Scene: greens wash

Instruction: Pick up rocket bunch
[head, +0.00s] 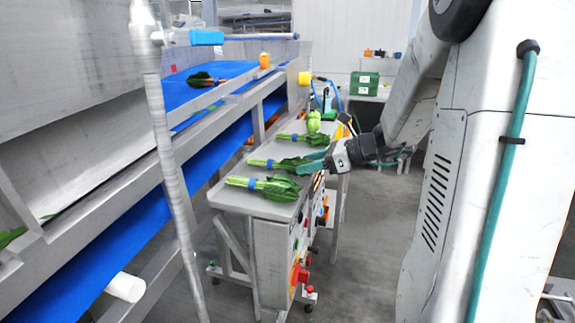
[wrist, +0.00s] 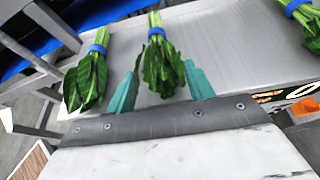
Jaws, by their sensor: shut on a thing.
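Three leafy green bunches with blue bands lie on a narrow steel table (head: 235,198). The middle bunch (head: 268,163), which I take as the rocket bunch, has my gripper (head: 314,163) at its leafy end. In the wrist view this bunch (wrist: 162,72) is between the two teal fingers of my gripper (wrist: 164,74), which are shut on its leaves. Its stems point away from me, and it appears to rest on the tabletop. Another bunch (head: 275,188) lies nearer, also seen at left in the wrist view (wrist: 88,78). The third bunch (head: 312,139) lies farther back.
A blue conveyor (head: 235,70) with steel sides runs along the left, with a red-stemmed bunch (head: 203,79) on it. A light green item (head: 314,121) stands at the table's far end. A steel post (head: 165,130) rises in front. Open floor (head: 365,235) lies right of the table.

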